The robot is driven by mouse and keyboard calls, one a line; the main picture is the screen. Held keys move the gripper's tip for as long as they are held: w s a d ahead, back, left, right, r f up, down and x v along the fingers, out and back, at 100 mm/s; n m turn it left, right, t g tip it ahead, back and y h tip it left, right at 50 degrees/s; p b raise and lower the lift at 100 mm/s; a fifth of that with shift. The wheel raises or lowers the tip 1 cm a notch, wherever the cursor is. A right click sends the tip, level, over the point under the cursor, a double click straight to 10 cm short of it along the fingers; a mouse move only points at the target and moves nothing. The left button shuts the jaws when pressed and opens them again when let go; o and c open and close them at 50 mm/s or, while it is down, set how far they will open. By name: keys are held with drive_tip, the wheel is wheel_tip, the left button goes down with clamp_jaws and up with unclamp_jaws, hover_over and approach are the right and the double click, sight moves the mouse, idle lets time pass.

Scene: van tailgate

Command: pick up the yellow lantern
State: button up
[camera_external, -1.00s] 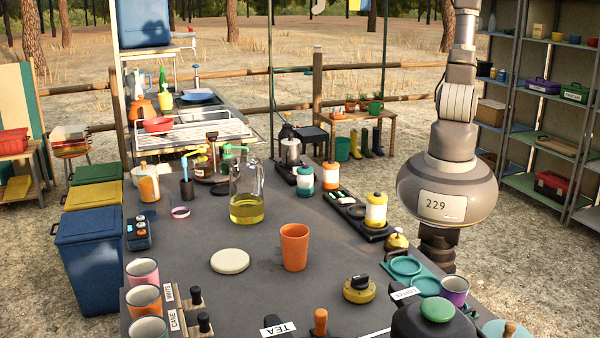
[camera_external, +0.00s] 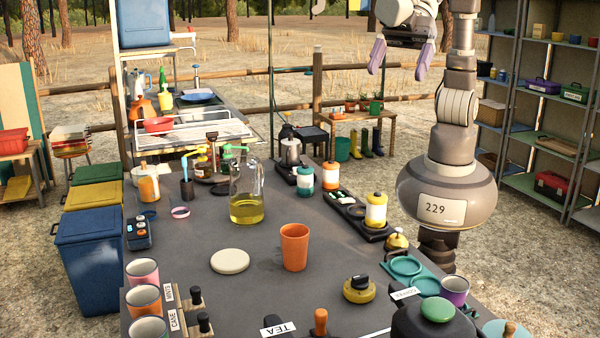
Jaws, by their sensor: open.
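The yellow lantern (camera_external: 376,212) has a yellow cap and base and a pale middle. It stands upright on a black tray (camera_external: 349,212) at the right side of the dark table. My gripper (camera_external: 398,75) is at the top of the view, high above the table and well apart from the lantern. Its two purple fingers point down, spread open, with nothing between them.
An orange lantern (camera_external: 330,176) and a teal lantern (camera_external: 304,181) stand farther back. A brass bell (camera_external: 397,239) is close in front of the yellow one. A glass jug (camera_external: 246,196) and terracotta cup (camera_external: 294,247) stand to the left.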

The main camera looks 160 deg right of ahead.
drive_tip(key=s+d+f+g, duration=0.1)
drive_tip(key=d+f+g, duration=0.1)
drive_tip(key=f, duration=0.4)
drive_tip(key=s+d+f+g, duration=0.1)
drive_tip(key=s+d+f, duration=0.1)
drive_tip(key=f, duration=0.4)
drive_tip(key=m+g+y, duration=0.2)
drive_tip(key=g, duration=0.3)
hover_over(377, 207)
drive_tip(key=s+d, duration=0.2)
drive_tip(key=f, duration=1.9)
drive_tip(key=shift+a+p, duration=0.25)
drive_tip(key=shift+p, duration=0.05)
drive_tip(key=shift+m+g, duration=0.3)
drive_tip(key=f+b, duration=0.1)
drive_tip(key=f, duration=0.1)
drive_tip(key=f+b, duration=0.1)
drive_tip(key=f, duration=0.2)
drive_tip(key=f+b, duration=0.2)
drive_tip(key=f, duration=0.1)
drive_tip(key=shift+s+a+f, duration=0.15)
drive_tip(key=shift+a, duration=0.25)
drive_tip(key=shift+c, duration=0.5)
drive_tip(key=c, duration=1.1)
